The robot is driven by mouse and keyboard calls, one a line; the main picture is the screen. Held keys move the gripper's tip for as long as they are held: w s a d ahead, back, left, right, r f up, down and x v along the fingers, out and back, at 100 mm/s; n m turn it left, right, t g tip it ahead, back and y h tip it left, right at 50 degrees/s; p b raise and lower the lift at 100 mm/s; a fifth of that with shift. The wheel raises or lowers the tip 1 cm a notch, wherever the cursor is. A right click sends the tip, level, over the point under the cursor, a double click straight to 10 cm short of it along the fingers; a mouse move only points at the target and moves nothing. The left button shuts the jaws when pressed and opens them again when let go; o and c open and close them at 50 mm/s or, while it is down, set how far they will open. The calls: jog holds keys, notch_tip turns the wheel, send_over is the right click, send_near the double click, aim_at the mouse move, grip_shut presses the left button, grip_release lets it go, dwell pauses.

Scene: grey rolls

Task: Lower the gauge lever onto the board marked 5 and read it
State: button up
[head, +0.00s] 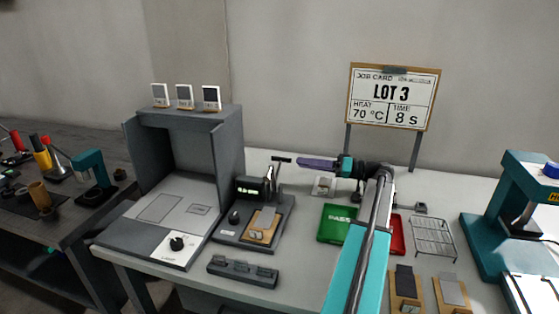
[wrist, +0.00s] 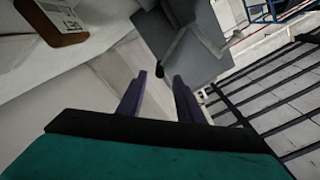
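The gauge (head: 252,188) is a dark grey unit with a lit display, too small to read. Its lever (head: 279,161) stands raised with a dark crossbar on top. A tan board (head: 262,226) with a grey strip lies on the base in front of it; no number 5 is legible. My gripper (head: 300,163) has purple fingers pointing left, just right of the crossbar; I cannot tell whether they touch. In the wrist view my gripper (wrist: 159,76) is open, fingers apart. A dark rounded tip (wrist: 159,72), possibly part of the lever, shows between the fingertips beside a grey block.
A grey hooded station (head: 187,150) stands left of the gauge. A low dark bar (head: 242,271) lies in front. A green PASS tray (head: 334,222), a red tray (head: 398,235) and a wire rack (head: 433,238) are right. More boards (head: 405,288) lie at the front right.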

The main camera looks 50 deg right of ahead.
aim_at(283, 160)
jog(key=x, duration=0.9)
jog(key=shift+w+a+p, duration=0.15)
jog(key=shift+w+p, duration=0.15)
grip_shut()
